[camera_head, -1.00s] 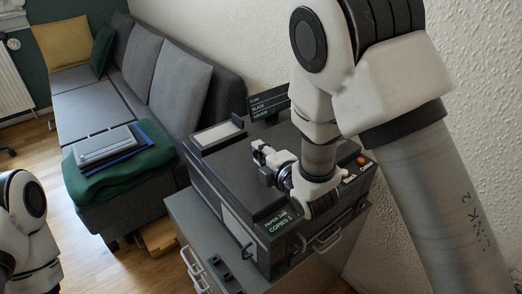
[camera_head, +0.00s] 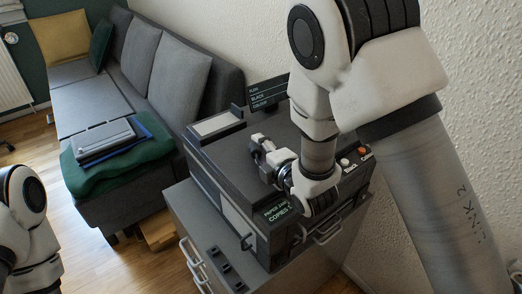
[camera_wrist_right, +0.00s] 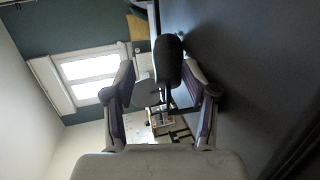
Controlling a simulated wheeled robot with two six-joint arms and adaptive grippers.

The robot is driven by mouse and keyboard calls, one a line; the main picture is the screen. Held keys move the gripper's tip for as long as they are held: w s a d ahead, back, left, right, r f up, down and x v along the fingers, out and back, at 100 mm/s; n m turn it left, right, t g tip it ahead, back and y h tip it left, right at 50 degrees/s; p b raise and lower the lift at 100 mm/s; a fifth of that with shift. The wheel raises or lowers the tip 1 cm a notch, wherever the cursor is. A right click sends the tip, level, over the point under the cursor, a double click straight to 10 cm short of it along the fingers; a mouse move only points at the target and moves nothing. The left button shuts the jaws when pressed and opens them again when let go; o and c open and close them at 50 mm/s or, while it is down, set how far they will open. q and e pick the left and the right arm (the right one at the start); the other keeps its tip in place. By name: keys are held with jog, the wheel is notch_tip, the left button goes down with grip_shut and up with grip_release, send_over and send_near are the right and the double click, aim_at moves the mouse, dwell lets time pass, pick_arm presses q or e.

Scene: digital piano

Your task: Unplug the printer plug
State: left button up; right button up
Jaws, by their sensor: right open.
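The black printer (camera_head: 225,160) stands on a grey cabinet in the head view. Its front has lettered labels, a white button and an orange button. My right gripper (camera_head: 257,148) is open above the printer's top, pointing left; I see nothing held. In the right wrist view its two fingers (camera_wrist_right: 162,98) stand apart, with a dark rounded object (camera_wrist_right: 168,60) showing between them; I cannot tell what it is. A small black strip (camera_head: 225,268) lies on the cabinet in front of the printer; it may hold sockets. I cannot make out the printer plug. My left gripper is out of the picture.
The grey cabinet (camera_head: 190,218) has handles on its side. A grey sofa (camera_head: 180,85) with a green blanket (camera_head: 85,180) stands to the left. The white wall (camera_head: 240,40) is close behind the printer.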

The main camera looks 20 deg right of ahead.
jog(key=shift+v, duration=2.45)
notch_tip(320, 180, up, 10)
